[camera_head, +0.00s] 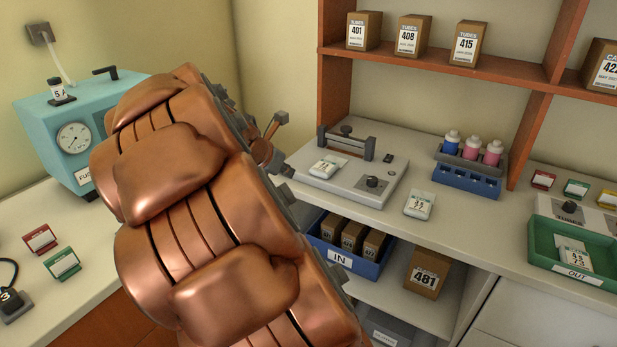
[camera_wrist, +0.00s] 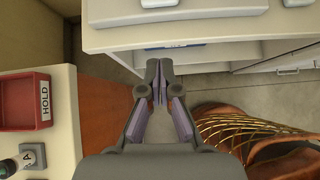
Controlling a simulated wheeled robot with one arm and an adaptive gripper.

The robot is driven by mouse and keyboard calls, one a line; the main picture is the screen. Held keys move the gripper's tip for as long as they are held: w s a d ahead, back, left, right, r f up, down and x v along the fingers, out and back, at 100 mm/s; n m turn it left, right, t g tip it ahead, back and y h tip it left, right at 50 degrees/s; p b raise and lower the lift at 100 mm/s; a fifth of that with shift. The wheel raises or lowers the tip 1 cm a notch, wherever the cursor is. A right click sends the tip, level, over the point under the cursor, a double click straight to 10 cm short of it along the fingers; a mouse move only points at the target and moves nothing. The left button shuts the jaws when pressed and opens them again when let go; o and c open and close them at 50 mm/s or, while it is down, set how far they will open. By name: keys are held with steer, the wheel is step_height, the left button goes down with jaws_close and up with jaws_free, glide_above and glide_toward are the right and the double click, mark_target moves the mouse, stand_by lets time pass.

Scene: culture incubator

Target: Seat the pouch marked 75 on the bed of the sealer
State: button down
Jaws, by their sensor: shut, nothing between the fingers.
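The sealer (camera_head: 340,188) is a pale grey machine with a raised bar at its back, on the far counter in the head view. One white pouch (camera_head: 327,166) lies on the left part of its top. Another white pouch (camera_head: 419,205) lies on the counter just right of the sealer. The small numbers on both pouches are too blurred to read surely. My gripper (camera_wrist: 159,82) is shut and empty in the wrist view, over the gap in front of a counter edge. My copper arm hides much of the left counter in the head view.
A green OUT tray (camera_head: 572,279) with pouches is at right. A blue bottle rack (camera_head: 467,178) stands behind the counter pouch. A blue IN bin (camera_head: 342,262) and a carton (camera_head: 427,274) sit below. A red HOLD tray (camera_wrist: 25,101) is left of my gripper.

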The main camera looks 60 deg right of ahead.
glide_toward(316, 176)
step_height(316, 176, down, 4)
steer(key=shift+s+d+f+p, duration=0.1)
steer(key=shift+d+f+p, duration=0.1)
steer(key=shift+d+p, duration=0.65)
steer(key=shift+d, duration=1.3)
